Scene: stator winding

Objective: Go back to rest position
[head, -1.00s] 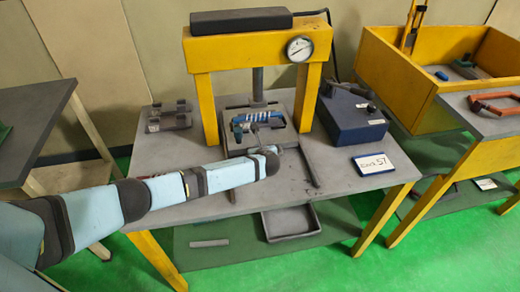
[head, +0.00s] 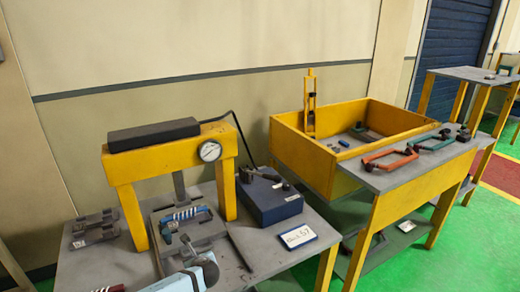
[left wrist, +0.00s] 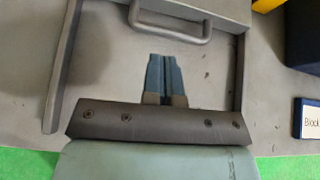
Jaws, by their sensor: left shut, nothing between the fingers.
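My left gripper (left wrist: 166,80) is shut and empty in the left wrist view, its two fingers together. They are above the grey worktable near a tray with a bar handle (left wrist: 170,22). In the head view my left arm shows at the bottom edge, and its fingers cannot be made out. A blue and white striped part (head: 185,215) sits on a grey plate under the yellow press (head: 120,175), apart from my arm. My right gripper is not in view.
A dark blue box (head: 270,203) and a white sign (head: 298,236) stand on the worktable (head: 250,262) right of the press. Grey brackets (head: 95,228) lie at its left. Further right, a yellow crate (head: 305,160) adjoins a bench with red (head: 390,160) and green clamps (head: 435,140).

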